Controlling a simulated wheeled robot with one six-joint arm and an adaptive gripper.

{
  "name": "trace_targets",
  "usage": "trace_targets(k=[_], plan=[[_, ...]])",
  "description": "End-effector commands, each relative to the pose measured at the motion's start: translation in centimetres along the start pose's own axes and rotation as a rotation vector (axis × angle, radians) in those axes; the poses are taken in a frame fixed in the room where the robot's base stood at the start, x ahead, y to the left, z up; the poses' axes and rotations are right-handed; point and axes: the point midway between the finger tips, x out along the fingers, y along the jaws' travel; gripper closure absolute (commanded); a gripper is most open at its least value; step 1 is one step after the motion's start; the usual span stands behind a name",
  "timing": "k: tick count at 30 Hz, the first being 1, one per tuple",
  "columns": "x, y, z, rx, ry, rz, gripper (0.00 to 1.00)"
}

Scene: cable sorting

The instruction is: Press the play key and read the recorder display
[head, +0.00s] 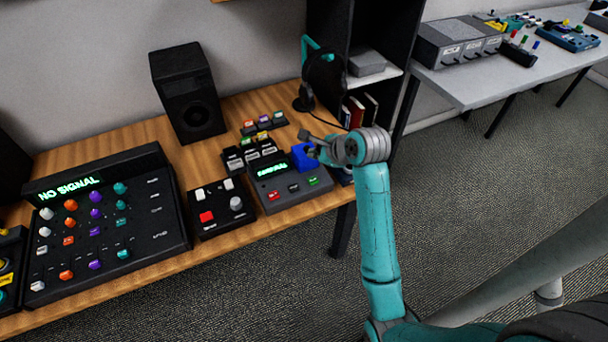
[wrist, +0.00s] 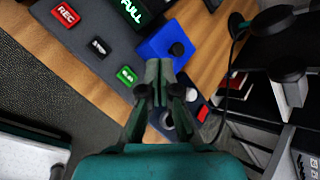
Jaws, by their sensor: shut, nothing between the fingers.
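The recorder (head: 292,200) is a dark grey box on the wooden desk with a lit green display (head: 271,170). The display's last word reads FULL in the wrist view (wrist: 133,10); its first word is too small to read in the head view. Its front has a red REC key (head: 274,195), a black key (head: 293,188) and a green key (head: 313,181), which also shows in the wrist view (wrist: 126,76). The green key's label is too blurred to read. My gripper (wrist: 160,64) is shut and empty, over the desk to the right of the green key and apparently apart from it.
A blue box with a black knob (wrist: 160,42) stands close beside the recorder. A box with a red button (head: 206,217), a console showing NO SIGNAL (head: 150,235) and a speaker (head: 187,92) are left. Headphones (head: 321,72) hang behind. A small panel is partly hidden by my arm.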

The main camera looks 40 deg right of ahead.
Motion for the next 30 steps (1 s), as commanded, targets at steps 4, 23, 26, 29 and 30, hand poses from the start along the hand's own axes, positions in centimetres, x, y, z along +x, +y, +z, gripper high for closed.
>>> trace_targets(k=[4, 23, 26, 29, 30], plan=[[-0.1, -0.2, 0.0, 0.01, 0.001, 0.002, 1.0], [2.1, 1.5, -1.6, 0.009, 0.002, 0.004, 1.0], [3.0, 2.1, -2.2, 0.008, 0.002, 0.003, 1.0], [3.9, 2.8, -2.9, 0.008, 0.002, 0.004, 1.0], [4.2, 3.0, -3.1, 0.008, 0.002, 0.002, 1.0]])
